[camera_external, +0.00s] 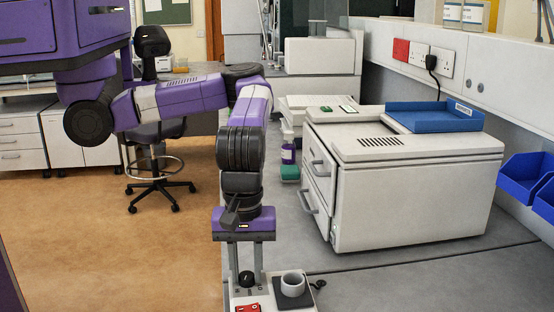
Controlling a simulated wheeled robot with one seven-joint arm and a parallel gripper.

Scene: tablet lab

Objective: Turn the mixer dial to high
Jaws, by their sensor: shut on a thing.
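The mixer (313,297) is a pale, low unit at the bottom edge of the external view, partly cut off by the frame. Its black dial (246,279) stands near its back left part. My gripper (246,277) points straight down over it, with one grey finger on each side of the dial, and is shut on it. A red part (248,308) lies in front of the dial. The dial's pointer and setting marks are too small to read.
A large white machine (415,205) with a blue tray (435,118) on top stands on the grey bench to the right. A purple-labelled bottle (288,150) and a green item (289,173) stand behind. Blue bins (525,177) hang at far right. Bench between mixer and machine is mostly clear.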

